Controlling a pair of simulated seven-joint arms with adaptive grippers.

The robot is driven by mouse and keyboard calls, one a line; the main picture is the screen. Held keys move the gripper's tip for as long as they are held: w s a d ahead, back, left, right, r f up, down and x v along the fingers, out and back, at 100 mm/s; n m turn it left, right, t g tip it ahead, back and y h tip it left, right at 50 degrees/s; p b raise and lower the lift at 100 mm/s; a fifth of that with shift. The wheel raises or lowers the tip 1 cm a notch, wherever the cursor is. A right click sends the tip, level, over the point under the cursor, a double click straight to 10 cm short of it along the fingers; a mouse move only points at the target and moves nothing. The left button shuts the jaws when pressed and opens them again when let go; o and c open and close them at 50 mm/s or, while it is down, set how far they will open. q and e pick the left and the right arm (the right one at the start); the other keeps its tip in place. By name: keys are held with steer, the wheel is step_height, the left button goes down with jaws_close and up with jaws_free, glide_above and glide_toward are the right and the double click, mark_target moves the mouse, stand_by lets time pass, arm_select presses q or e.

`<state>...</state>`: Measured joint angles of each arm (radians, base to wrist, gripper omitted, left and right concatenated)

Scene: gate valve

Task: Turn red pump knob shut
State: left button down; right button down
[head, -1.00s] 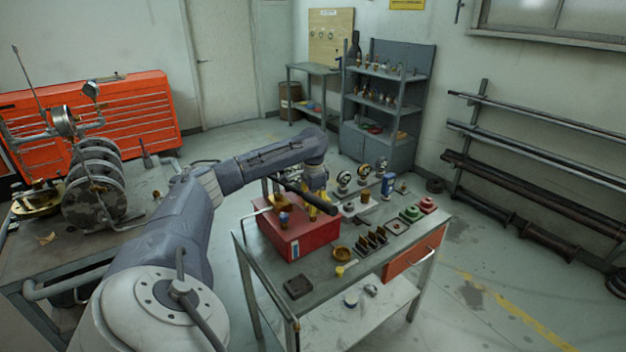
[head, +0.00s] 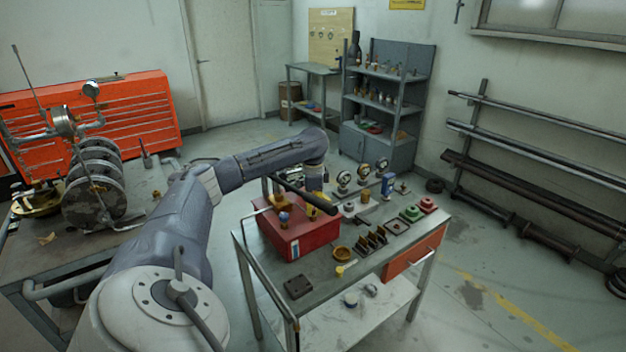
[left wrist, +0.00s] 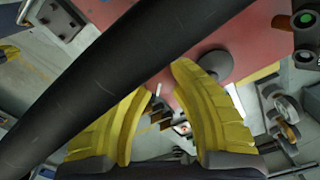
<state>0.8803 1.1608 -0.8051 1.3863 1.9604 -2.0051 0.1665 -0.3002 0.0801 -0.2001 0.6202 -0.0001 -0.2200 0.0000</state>
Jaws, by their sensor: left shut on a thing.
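The red pump (head: 298,240) is a red box on the near left part of the metal cart. A long black handle (head: 300,192) slants above it and also crosses the left wrist view (left wrist: 115,75) close to the camera. My left gripper (head: 322,204) is at the pump's far right side, its yellow fingers beneath the handle. In the left wrist view its fingers (left wrist: 165,82) reach toward the pump's red top (left wrist: 168,50). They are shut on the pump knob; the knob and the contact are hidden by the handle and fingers. My right gripper is out of view.
The cart (head: 330,290) also holds gauges (head: 363,172), a brass ring (head: 342,253), a black slotted rack (head: 371,242), and green (head: 411,213) and red (head: 428,205) blocks. A grey round cap (left wrist: 217,65) lies beside the right finger.

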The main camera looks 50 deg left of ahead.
arm_select(q)
steer(key=c, duration=1)
jaws_free()
steer(key=shift+r, duration=0.1)
step_height(320, 180, up, 12)
